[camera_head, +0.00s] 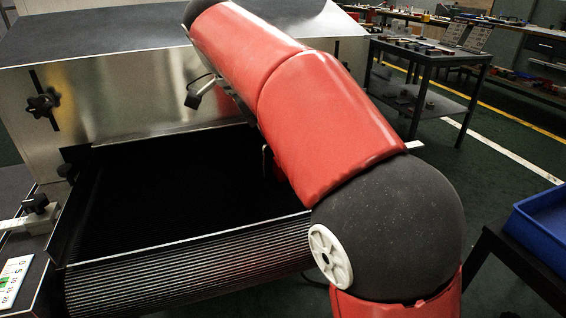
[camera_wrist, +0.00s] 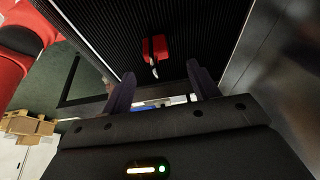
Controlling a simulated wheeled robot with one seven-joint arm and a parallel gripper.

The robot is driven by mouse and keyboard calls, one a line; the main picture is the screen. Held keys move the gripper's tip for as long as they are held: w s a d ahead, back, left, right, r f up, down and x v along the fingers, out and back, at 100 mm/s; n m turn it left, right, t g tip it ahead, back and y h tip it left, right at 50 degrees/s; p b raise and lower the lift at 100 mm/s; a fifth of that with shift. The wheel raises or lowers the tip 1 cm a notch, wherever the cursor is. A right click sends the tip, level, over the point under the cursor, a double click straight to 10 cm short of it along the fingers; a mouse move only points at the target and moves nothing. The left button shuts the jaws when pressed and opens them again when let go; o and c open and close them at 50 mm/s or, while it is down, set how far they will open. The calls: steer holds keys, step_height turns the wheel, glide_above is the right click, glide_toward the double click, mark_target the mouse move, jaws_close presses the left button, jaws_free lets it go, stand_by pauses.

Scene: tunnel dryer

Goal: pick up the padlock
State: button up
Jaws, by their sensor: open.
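A red padlock (camera_wrist: 160,46) lies on the dark ribbed conveyor belt (camera_wrist: 205,22) in the wrist view. A pale, shiny part, probably its shackle, points toward my gripper. My gripper (camera_wrist: 160,72) is open, with its two dark fingers apart and nothing between them. The padlock is beyond the fingertips, roughly in line with the gap between them, and apart from both fingers. In the head view my red arm reaches over the belt (camera_head: 160,200); I cannot make out the padlock or the fingers there.
The metal dryer housing (camera_head: 150,100) stands over the belt's far end, and a metal wall (camera_wrist: 282,75) runs close on the right in the wrist view. A control panel (camera_head: 14,282) is at the left. A blue bin (camera_head: 545,225) and a dark table (camera_head: 430,50) stand at the right.

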steer(key=x, duration=0.4)
steer(key=b+x, duration=0.1)
steer(key=x, duration=0.1)
steer(key=shift+s+a+f, duration=0.2)
steer(key=shift+s+f, duration=0.15)
steer(key=shift+f, duration=0.05)
steer(key=c, duration=1.1)
steer(key=shift+r, duration=0.1)
